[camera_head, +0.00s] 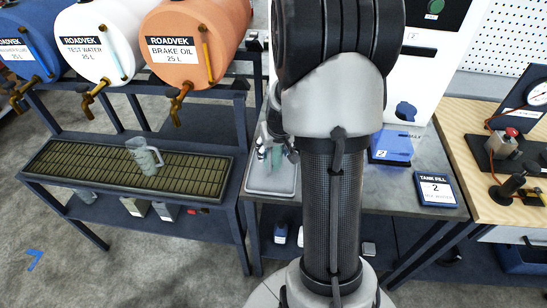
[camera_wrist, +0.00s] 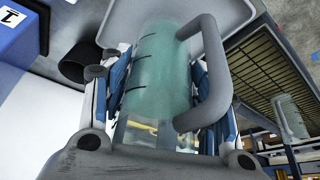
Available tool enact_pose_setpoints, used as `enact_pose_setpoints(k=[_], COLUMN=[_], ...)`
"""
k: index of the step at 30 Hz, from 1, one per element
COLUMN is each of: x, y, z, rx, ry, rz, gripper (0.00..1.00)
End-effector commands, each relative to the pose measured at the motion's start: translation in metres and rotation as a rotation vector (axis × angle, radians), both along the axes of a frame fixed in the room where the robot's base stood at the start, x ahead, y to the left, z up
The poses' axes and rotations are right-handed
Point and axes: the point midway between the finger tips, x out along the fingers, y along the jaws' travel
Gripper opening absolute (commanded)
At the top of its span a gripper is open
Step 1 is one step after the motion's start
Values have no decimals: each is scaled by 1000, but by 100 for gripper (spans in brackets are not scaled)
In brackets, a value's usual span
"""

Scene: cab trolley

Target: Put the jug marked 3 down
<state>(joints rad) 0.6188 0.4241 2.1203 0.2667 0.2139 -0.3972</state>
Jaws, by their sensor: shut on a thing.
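My gripper (camera_head: 268,150) is shut on a translucent greenish jug (camera_head: 279,157), above or at the grey tray (camera_head: 283,187) on the bench. My arm hides part of this area. In the wrist view the held jug (camera_wrist: 158,80) fills the middle between my fingers (camera_wrist: 157,95), its grey handle (camera_wrist: 212,75) to the right. Dark level marks show on it, but no number. I cannot tell whether its base touches the tray. A second jug (camera_head: 145,157) stands on the slatted drip grate (camera_head: 95,165); it also shows in the wrist view (camera_wrist: 289,118). No number shows on it.
Blue, white and orange barrels (camera_head: 196,45) with taps stand above the grate. Right of the tray are a blue block (camera_head: 391,146) and a dark sign reading "TANK FILL 2" (camera_head: 436,190). A wooden bench (camera_head: 462,118) with instruments stands at the right. Bare bench top lies between tray and sign.

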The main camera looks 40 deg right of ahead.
Motion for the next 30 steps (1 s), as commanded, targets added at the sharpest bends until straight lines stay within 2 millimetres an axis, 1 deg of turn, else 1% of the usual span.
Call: enact_pose_setpoints(k=[1, 4, 6, 12, 17, 18, 26, 30], x=[0, 0, 0, 0, 0, 0, 0, 0], y=[0, 0, 0, 0, 0, 0, 0, 0], z=[-13, -27, -29, -27, -31, -31, -31, -31], rx=[2, 1, 0, 0, 0, 0, 0, 0], ry=[1, 1, 0, -1, -1, 1, 1, 1], rz=[-1, -1, 1, 0, 0, 0, 0, 0], gripper=[16, 16, 16, 16, 16, 57, 75, 76])
